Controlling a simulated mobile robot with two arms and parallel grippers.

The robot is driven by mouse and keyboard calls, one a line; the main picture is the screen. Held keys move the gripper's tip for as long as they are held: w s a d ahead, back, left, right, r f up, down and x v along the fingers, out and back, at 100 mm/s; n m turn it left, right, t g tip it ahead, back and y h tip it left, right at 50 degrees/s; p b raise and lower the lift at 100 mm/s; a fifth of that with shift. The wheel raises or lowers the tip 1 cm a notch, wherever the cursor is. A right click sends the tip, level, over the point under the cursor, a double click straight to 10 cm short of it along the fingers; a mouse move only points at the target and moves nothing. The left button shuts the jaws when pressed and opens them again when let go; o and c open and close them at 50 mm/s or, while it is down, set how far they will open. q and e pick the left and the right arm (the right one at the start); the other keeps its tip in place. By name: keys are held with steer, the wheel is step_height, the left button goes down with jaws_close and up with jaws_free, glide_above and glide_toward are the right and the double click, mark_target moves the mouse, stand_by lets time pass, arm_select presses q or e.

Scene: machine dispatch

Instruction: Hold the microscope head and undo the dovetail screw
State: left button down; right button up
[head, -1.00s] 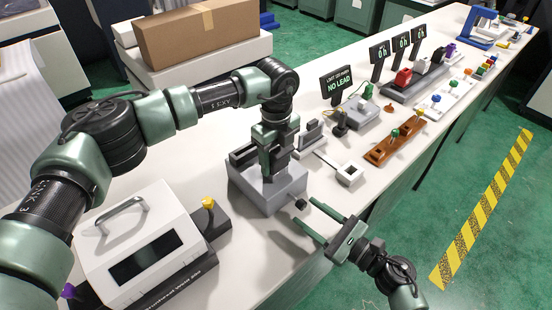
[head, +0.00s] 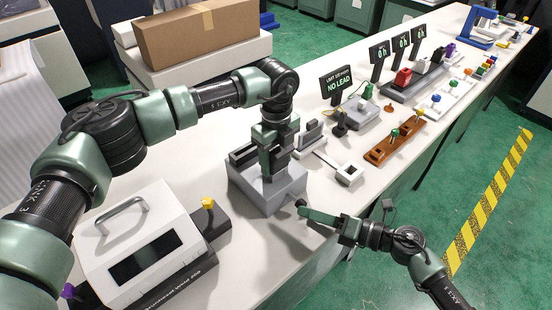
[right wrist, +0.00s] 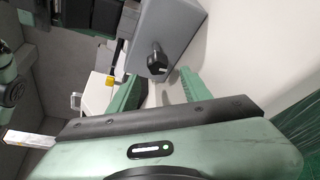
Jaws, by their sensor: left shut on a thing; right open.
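A grey block-shaped mount (head: 268,200), apparently the microscope's, stands on the white bench. My left gripper (head: 270,165) points down over it, shut on what I take for the microscope head, which is mostly hidden by the fingers. The black dovetail screw knob (head: 300,203) sticks out of the mount's near right side; it also shows in the right wrist view (right wrist: 157,62). My right gripper (head: 306,212) is open at the knob, its fingers seen nearly edge-on. In the right wrist view the knob lies between and just beyond the fingertips (right wrist: 159,76); no contact is visible.
A white device with a handle (head: 140,245) stands at the front left. A NO LEAD display (head: 337,85), a white square-ended piece (head: 349,173) and an orange-brown rack (head: 394,142) lie to the right. The bench's front edge runs under my right arm.

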mark_target(305, 206)
steer(key=shift+w+a, duration=1.45)
jaws_close()
